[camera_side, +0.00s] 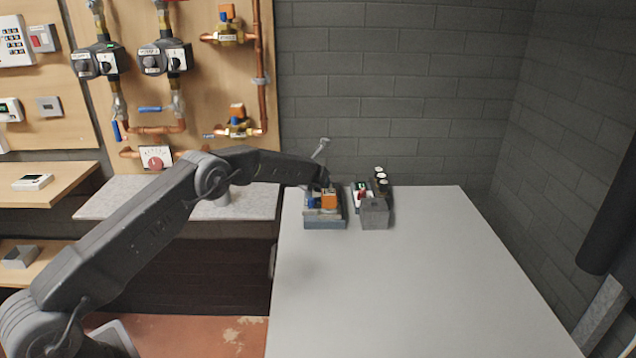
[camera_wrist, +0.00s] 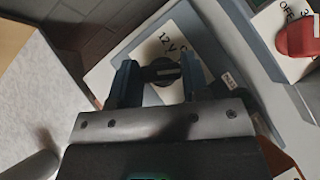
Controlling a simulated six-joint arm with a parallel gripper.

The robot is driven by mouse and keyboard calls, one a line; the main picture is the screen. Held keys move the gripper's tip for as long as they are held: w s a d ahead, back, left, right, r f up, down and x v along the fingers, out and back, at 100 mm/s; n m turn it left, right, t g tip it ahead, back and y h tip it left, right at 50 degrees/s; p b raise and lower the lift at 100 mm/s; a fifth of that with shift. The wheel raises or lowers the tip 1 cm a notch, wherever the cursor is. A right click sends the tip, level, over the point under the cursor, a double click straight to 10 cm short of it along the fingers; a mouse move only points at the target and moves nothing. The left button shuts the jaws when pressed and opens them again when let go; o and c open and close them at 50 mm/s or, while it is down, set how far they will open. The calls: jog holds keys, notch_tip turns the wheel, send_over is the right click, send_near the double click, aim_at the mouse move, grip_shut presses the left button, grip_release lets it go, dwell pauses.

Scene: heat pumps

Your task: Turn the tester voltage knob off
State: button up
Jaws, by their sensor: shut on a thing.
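The tester voltage knob (camera_wrist: 162,71) is small and black and stands on a pale panel (camera_wrist: 106,78) with a blue-grey edge. "12V" is printed beside the knob, and another label is partly hidden by a finger. My gripper (camera_wrist: 160,80) is shut on the knob, with one dark blue finger on each side. In the side view my gripper (camera_side: 326,187) reaches down over the blue-grey tester box (camera_side: 326,222) at the back left of the table. The arm and gripper hide much of the tester's top there, including the knob.
A red knob (camera_wrist: 298,38) with an "OFF" label is right of my gripper. A grey block (camera_side: 375,214) and several small dark cylinders with white tops (camera_side: 380,178) stand right of the tester. The grey table (camera_side: 400,290) is clear in front. A brick wall is behind.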

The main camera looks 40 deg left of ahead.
jog(key=shift+n+y, duration=0.3)
jog(key=shift+d+n+g+y, duration=0.15)
jog(key=shift+n+g+y, duration=0.25)
jog(key=shift+n+y, duration=0.55)
jog(key=shift+n+h, duration=0.25)
jog(key=o, duration=0.9)
jog(key=shift+r, duration=0.1)
jog(key=v, duration=1.3)
jog(key=shift+s+d+r, duration=0.15)
jog(key=shift+s+r, duration=0.05)
jog(key=shift+c, duration=0.3)
